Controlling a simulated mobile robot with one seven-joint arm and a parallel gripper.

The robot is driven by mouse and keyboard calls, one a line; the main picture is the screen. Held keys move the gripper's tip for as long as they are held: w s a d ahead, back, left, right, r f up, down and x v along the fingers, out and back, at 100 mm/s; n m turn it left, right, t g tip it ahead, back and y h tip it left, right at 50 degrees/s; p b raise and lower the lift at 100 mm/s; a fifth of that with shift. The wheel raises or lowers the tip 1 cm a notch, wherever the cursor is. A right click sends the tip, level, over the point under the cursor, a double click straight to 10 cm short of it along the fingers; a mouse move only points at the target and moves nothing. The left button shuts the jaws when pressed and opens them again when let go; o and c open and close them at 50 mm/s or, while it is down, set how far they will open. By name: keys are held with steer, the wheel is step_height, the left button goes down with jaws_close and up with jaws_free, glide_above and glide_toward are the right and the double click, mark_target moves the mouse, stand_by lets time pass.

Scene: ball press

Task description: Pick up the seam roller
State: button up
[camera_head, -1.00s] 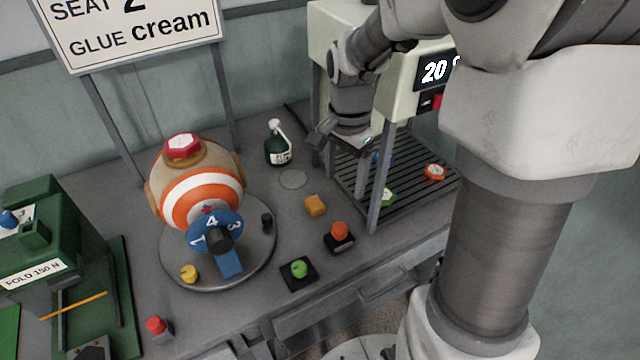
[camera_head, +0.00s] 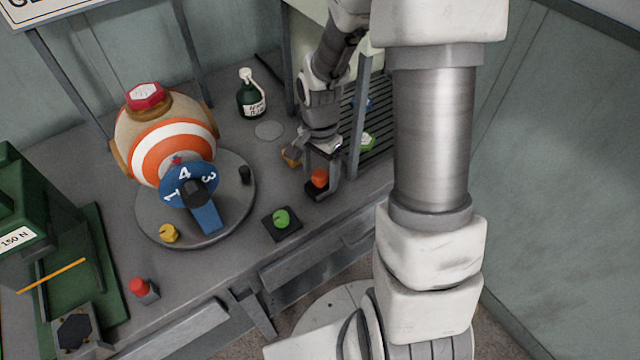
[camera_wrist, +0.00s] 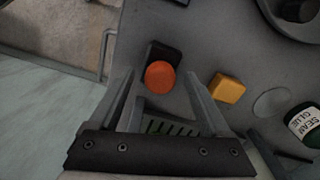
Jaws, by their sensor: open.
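An orange round-topped piece (camera_head: 319,177) sits on a small black base near the bench's front edge. I take it to be the seam roller, but no label confirms it. In the wrist view its orange top (camera_wrist: 160,77) shows between and just beyond my fingertips, with the black base (camera_wrist: 161,51) behind it. My gripper (camera_head: 314,172) is open and empty above it, pointing down. In the wrist view the fingers of my gripper (camera_wrist: 160,84) stand apart on either side. I cannot tell the remaining height.
A yellow-orange block (camera_wrist: 227,88) lies close to the right finger; my gripper partly hides it in the head view. A press post (camera_head: 357,120) stands just right. A green-topped piece (camera_head: 282,219) sits left on a black pad. The glue bottle (camera_head: 251,97) stands behind.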

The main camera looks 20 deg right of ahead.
mark_target(320, 173)
steer(key=shift+f, duration=0.45)
steer(key=shift+c, duration=0.3)
jaws_close()
steer(key=shift+r, duration=0.1)
steer(key=shift+r, duration=0.55)
step_height(320, 173, up, 3)
steer(key=shift+w+r+p, duration=0.1)
steer(key=shift+p, duration=0.35)
steer(key=s+d+r+p, duration=0.1)
steer(key=s+d+r, duration=0.5)
steer(key=d, duration=0.3)
steer(key=shift+s+d+r, duration=0.25)
steer(key=shift+s+r, duration=0.05)
steer(key=shift+s, duration=0.2)
